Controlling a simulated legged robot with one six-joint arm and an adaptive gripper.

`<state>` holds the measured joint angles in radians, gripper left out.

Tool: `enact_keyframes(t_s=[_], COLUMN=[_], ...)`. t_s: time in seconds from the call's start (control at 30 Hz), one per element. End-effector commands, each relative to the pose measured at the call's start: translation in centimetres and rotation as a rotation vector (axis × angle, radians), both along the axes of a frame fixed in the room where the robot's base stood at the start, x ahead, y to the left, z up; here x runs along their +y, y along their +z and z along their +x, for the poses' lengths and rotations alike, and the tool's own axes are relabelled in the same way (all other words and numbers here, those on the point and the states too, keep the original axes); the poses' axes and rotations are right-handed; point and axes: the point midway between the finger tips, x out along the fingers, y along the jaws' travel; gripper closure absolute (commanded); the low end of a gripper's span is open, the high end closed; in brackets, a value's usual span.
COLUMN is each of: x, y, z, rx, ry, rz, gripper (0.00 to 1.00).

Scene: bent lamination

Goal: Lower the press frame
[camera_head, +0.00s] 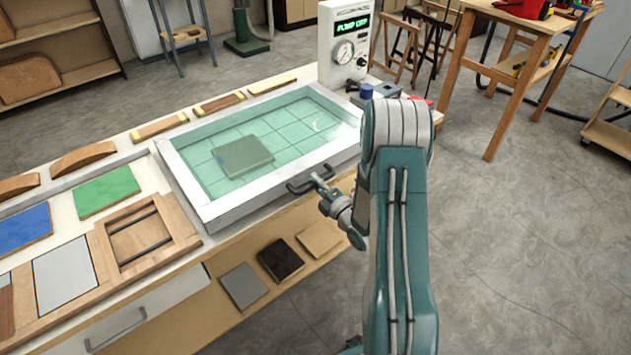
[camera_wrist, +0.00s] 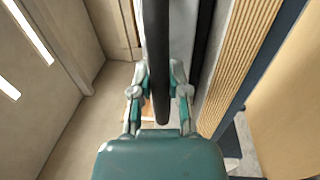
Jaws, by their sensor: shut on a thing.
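The press frame (camera_head: 252,201) is a white rectangular frame with a clear greenish sheet, over a teal gridded bed (camera_head: 225,170) on the bench. It looks low and nearly level; I cannot tell whether its rim touches the bed all round. A flat grey-green block (camera_head: 243,157) shows under the sheet. A dark handle (camera_head: 300,188) sticks out from the frame's near side. My gripper (camera_head: 326,184) is at this handle. In the wrist view, my gripper (camera_wrist: 158,82) has its fingers on both sides of the dark handle bar (camera_wrist: 156,40), shut on it.
A white pump unit (camera_head: 345,45) with a gauge and a lit green display stands behind the frame. A green board (camera_head: 106,190), a blue board (camera_head: 18,235) and a wooden form (camera_head: 148,240) lie on the left of the bench.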

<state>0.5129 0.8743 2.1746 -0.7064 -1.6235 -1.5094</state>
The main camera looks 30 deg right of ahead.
Motion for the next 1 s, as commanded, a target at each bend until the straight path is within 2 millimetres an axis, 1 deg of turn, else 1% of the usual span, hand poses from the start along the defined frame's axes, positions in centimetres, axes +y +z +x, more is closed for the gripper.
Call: enact_keyframes(t_s=[0.03,0.1,0.13,0.17,0.2,0.47,0.57,0.67,1.0], x=[0.1,0.1,0.1,0.1,0.1,0.1,0.0,-0.4,-1.8], y=[-1.1,-1.1,-1.1,-1.1,-1.1,-0.8,-0.8,-0.9,-1.8], z=[-0.4,-0.4,-0.4,-0.4,-0.4,-0.3,-0.7,-2.0,-8.8], rx=[0.033,0.034,0.034,0.034,0.034,0.026,0.025,0.025,0.029], ry=[-0.002,-0.002,-0.003,-0.002,-0.002,-0.002,-0.002,-0.005,-0.007], rz=[0.007,0.008,0.009,0.009,0.009,0.006,0.006,0.007,0.009], gripper=[1.0,1.0,0.74,0.61,0.43,0.43,0.43,0.43,0.43])
